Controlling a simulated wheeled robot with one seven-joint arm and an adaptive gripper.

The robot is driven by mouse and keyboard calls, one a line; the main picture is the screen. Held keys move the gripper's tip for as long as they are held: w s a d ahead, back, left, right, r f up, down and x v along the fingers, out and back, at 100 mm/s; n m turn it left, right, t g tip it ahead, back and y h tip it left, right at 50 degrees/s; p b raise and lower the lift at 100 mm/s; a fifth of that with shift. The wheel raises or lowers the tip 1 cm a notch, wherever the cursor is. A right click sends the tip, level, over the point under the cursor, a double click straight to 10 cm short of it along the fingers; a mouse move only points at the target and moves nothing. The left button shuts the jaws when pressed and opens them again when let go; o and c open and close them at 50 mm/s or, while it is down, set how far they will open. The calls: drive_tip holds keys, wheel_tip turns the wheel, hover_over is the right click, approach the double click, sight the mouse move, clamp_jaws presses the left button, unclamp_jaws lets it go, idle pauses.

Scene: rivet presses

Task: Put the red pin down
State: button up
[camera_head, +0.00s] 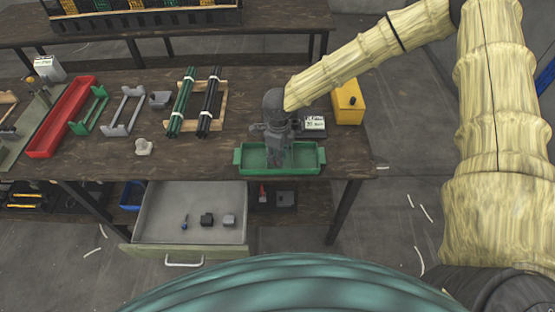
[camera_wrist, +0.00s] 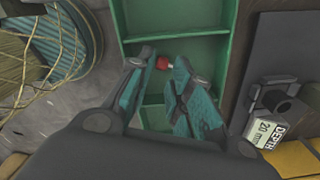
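The red pin (camera_wrist: 163,62) shows as a small red piece between my gripper's two teal fingertips in the wrist view. In the head view my gripper (camera_head: 278,158) reaches down at the middle of the green tray (camera_head: 247,170), which stands at the table's front edge. The pin cannot be made out there. The pin's lower part and any contact with the tray floor are hidden.
A depth gauge block (camera_wrist: 272,130) lies right of the tray. A yellow box (camera_head: 348,108) stands behind right. Green and black rods (camera_head: 195,100) lie on a wooden rack to the left. An open grey drawer (camera_head: 190,235) sticks out below the table at left.

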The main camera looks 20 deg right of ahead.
wheel_tip(320, 180, up, 9)
drive_tip(key=b, duration=0.1)
drive_tip(key=shift+r, duration=0.2)
idle(0.5)
